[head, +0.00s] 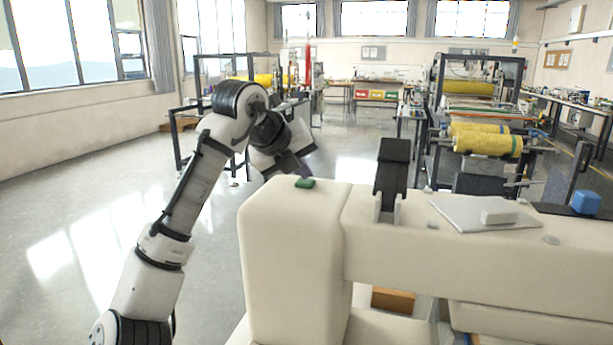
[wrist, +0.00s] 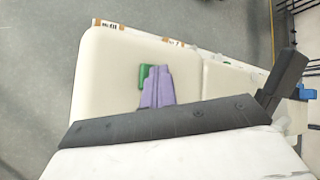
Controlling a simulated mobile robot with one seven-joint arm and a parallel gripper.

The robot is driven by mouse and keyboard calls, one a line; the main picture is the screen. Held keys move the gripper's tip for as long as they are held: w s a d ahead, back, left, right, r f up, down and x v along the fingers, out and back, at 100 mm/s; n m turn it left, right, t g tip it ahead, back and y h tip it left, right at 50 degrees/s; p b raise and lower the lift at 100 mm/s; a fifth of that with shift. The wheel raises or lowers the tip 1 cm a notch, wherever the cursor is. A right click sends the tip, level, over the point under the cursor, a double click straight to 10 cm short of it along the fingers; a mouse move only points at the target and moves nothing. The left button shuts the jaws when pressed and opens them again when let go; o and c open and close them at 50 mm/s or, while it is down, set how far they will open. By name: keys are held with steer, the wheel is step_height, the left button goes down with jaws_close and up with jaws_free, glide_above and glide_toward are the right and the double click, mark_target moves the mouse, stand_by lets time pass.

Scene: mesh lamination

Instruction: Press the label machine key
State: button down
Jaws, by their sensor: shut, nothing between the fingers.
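The label machine is a large cream body (head: 292,235) with rounded edges at the front centre. Its green key (head: 304,183) sits on the top face near the left end. My gripper (head: 304,172) is just behind and above the key in the head view. In the wrist view, its purple fingers (wrist: 157,70) are together and empty. They overlap the right side of the green key (wrist: 146,78), hiding part of it. I cannot tell whether the fingertips touch the key or hover over it.
A black upright part (head: 392,165) stands on the machine to the right of the key. Open floor (head: 90,190) lies to the left.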

mark_target(301, 182)
steer(key=shift+r, duration=0.25)
step_height(301, 182, up, 6)
steer(key=p, duration=0.6)
steer(key=shift+r+p, duration=0.1)
steer(key=shift+p, duration=0.3)
